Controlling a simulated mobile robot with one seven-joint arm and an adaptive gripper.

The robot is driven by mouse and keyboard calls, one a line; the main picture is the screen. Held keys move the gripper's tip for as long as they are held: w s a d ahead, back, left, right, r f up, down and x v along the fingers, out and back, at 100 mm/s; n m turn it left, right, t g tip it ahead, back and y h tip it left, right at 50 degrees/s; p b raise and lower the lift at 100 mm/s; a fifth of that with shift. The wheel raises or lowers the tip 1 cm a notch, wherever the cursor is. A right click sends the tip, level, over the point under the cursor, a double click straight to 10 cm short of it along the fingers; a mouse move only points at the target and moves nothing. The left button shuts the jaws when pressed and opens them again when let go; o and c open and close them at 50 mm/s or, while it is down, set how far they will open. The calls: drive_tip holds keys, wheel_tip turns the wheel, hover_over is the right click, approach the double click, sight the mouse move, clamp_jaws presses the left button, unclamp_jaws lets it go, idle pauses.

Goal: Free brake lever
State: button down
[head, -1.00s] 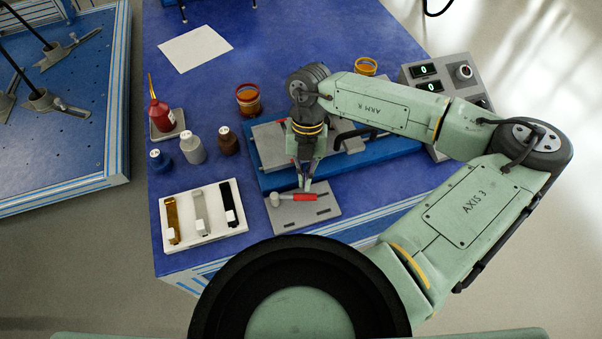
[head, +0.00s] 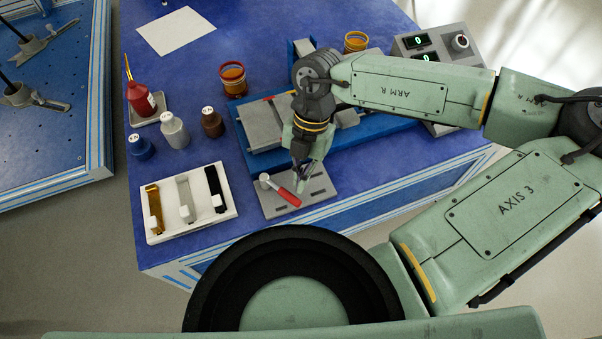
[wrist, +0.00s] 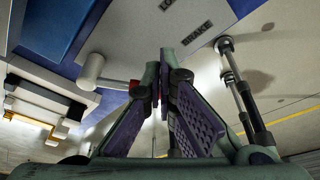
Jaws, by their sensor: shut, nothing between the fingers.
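The brake lever has a pale round hub and a red handle (head: 287,196), on a grey plate (head: 266,209) at the table's front. Its handle slants down and right from the hub. In the wrist view the hub (wrist: 93,68) is left of my fingers, and part of the red grip (wrist: 134,86) shows beside them; the rest is hidden. The plate shows a "BRAKE" label (wrist: 211,33) and a partly cut-off one. My gripper (head: 300,187) is shut and empty, pointing down just right of the handle. I cannot tell whether it touches the handle.
A blue bench fixture with grey blocks (head: 262,125) lies behind the plate. A white tray (head: 190,231) with several coloured pieces is to the left, with bottles (head: 174,130) behind it. A grey display box (head: 440,45) stands at the back right.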

idle(0.8)
drive_tip(key=shift+w+r+n+p, duration=0.35)
drive_tip(key=shift+w+n+p, duration=0.35)
drive_tip(key=shift+p, duration=0.55)
drive_tip(key=w+p, duration=0.2)
drive_tip(key=p, duration=0.1)
drive_tip(key=shift+w+a, duration=0.15)
drive_tip(key=w+a+n+h+p, duration=0.1)
drive_tip(key=n, duration=0.1)
drive_tip(key=w+a+n+h+p, duration=0.1)
drive_tip(key=w+n, duration=0.1)
drive_tip(key=n, duration=0.1)
drive_tip(key=w+n+p, duration=0.1)
drive_tip(key=n, duration=0.2)
drive_tip(key=shift+w+a+h, duration=0.25)
drive_tip(key=shift+a+h, duration=0.15)
drive_tip(key=v, duration=1)
drive_tip(key=s+a+r+n+g+y, duration=0.1)
drive_tip(key=s+a+r+n+y, duration=0.1)
drive_tip(key=a, duration=0.7)
drive_tip(key=s+a+r+n+g+y, duration=0.1)
drive_tip(key=s+a+r+n+y, duration=0.1)
drive_tip(key=s+a+r, duration=0.2)
drive_tip(key=s+a+r+n+g+y+p, duration=0.1)
drive_tip(key=s+a+r, duration=0.3)
drive_tip(key=a, duration=0.9)
drive_tip(key=shift+s+a+n+y, duration=0.3)
drive_tip(key=shift+s+n+y, duration=0.5)
drive_tip(key=shift+s, duration=1)
drive_tip(key=shift+r, duration=0.1)
